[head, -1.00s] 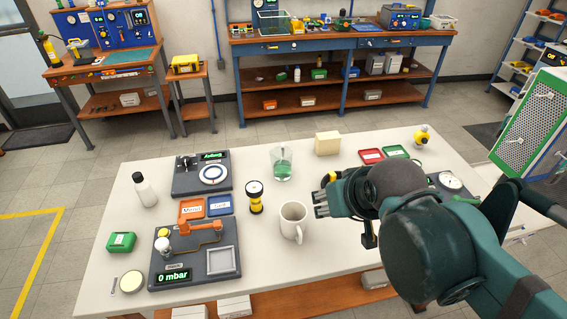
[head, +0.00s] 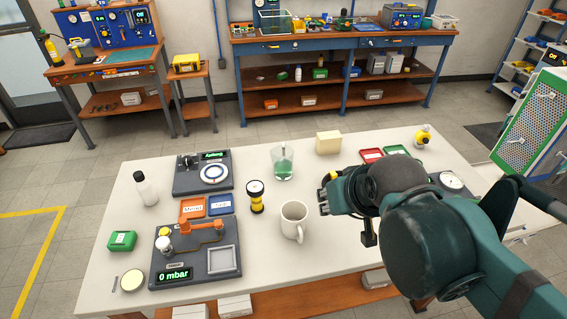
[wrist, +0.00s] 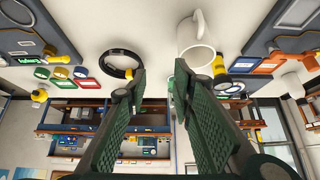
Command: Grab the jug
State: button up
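A clear glass jug (head: 283,165) with green liquid stands upright on the white table, towards the back middle. My gripper (head: 325,196) is over the table, to the right of and nearer than the jug, and apart from it. In the wrist view its two fingers (wrist: 159,74) are spread with an empty gap between them. That view is upside down; the jug is mostly hidden there behind the right finger, and I cannot make out its outline.
A black ring (wrist: 121,62) lies near the left finger. A cream block (head: 328,143) is right of the jug. Test devices (head: 203,174) fill the table's left side.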

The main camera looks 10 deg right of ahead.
jog(key=w+a+r+m+g+y, duration=0.15)
jog(key=w+m+y, duration=0.35)
jog(key=w, duration=0.6)
jog(key=w+a+f+m+g+y, duration=0.1)
jog(key=w+a+m+g+y, duration=0.15)
jog(key=w+m, duration=0.7)
jog(key=w+d+f+m+g+y+p, duration=0.1)
jog(key=w+d+f+m+y, duration=0.1)
jog(key=w, duration=0.6)
jog(key=w+d+f+m+g+y, duration=0.1)
jog(key=w+d+f+y, duration=0.3)
jog(key=w, duration=0.5)
notch_tip(320, 180, down, 3)
jog(key=shift+d+f+m+g+p, duration=0.1)
jog(key=shift+d+m+g+p, duration=0.3)
jog(key=shift+d, duration=0.55)
jog(key=shift+b+x, duration=0.3)
jog(key=shift+x, duration=1.05)
